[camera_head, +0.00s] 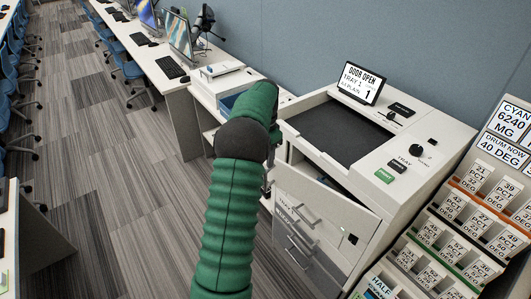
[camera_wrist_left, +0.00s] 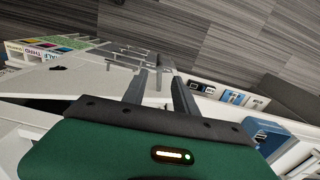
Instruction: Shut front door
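The front door (camera_head: 345,209) is the pale panel on the front of a white printer (camera_head: 440,130) in the head view. It stands ajar, with a dark gap along its top edge. Metal bar handles (camera_head: 300,214) show on the front, and also in the left wrist view (camera_wrist_left: 128,57). The display (camera_head: 361,84) reads "DOOR OPEN". My left arm is green and covers the door's left side. My left gripper (camera_head: 268,182) is mostly hidden behind it. In the wrist view its two dark fingers (camera_wrist_left: 157,82) are apart with nothing clearly between them. My right gripper is out of view.
A rack of labelled cards (camera_head: 460,225) stands close on the right. A desk with computers (camera_head: 180,70) and a small white unit (camera_head: 222,72) lies behind and left of my arm. Blue chairs (camera_head: 128,68) stand by the desk. The striped carpet (camera_head: 120,180) on the left is clear.

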